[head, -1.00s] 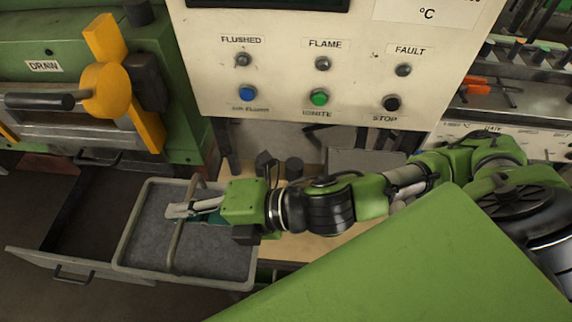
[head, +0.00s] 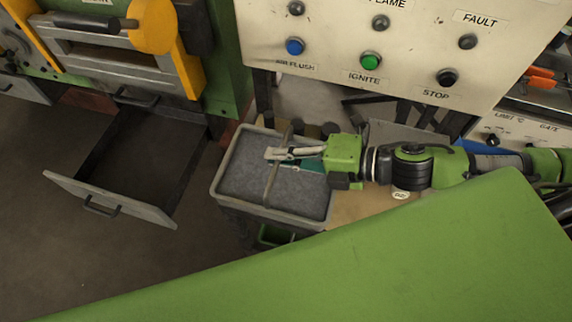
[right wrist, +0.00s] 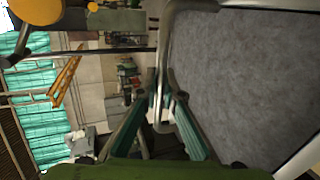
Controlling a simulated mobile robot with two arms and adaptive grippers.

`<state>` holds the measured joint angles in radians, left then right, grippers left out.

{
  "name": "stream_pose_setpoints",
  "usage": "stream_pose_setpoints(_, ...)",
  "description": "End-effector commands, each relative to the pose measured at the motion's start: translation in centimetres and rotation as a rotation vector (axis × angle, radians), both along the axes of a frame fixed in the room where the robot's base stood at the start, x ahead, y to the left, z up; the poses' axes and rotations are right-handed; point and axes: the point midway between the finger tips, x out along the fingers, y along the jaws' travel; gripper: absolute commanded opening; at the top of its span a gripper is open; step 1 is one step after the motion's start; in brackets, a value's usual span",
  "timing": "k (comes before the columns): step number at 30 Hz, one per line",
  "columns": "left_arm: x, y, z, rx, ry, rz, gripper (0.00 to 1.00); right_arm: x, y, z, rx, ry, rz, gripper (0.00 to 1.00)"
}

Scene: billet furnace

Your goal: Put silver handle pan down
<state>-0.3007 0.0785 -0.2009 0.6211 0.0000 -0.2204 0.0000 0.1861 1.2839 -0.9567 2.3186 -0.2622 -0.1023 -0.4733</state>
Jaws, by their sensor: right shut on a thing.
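The pan (head: 268,213) is a grey rectangular tray with a silver handle (head: 274,172) arching across it and a grey, grainy surface inside. My right gripper (head: 272,153) comes in from the right and is shut on the handle. In the right wrist view, the fingers (right wrist: 166,102) close around the silver bar, and the grey inside of the pan (right wrist: 245,75) fills the right side. The pan looks level, at the left end of a wooden worktop (head: 350,206). I cannot tell whether it hangs or touches anything below. My left gripper is not in view.
An open, empty drawer (head: 140,165) juts out left of the pan. A control panel (head: 410,60) with buttons stands behind. A green bin (head: 275,236) shows below the pan. The worktop's bare part is partly hidden by my arm. Floor (head: 60,260) is clear at lower left.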

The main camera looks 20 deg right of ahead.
Motion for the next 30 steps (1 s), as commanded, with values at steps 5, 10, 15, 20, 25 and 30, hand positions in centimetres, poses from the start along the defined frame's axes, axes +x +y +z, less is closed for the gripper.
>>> stream_pose_setpoints(5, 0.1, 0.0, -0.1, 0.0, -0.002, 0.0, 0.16, 0.1, -0.5, -0.6, 0.005, -0.004, 0.002, 0.0)
stream_pose_setpoints(10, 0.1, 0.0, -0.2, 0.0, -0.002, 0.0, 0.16, 0.2, -0.8, -1.0, 0.006, -0.004, 0.003, 0.0)
stream_pose_setpoints(15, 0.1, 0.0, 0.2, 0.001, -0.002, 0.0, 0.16, 0.2, -1.3, -2.5, 0.007, 0.001, -0.001, 0.0)
stream_pose_setpoints(20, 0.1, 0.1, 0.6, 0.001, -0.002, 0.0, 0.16, 0.2, -1.3, -4.1, 0.006, -0.002, 0.001, 0.0)
stream_pose_setpoints(25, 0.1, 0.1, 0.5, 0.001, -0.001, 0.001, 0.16, 0.2, -1.3, -4.4, 0.005, -0.005, 0.001, 0.0)
stream_pose_setpoints(30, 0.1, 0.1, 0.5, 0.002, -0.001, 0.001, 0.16, 0.2, -1.3, -4.5, 0.005, -0.005, 0.001, 0.0)
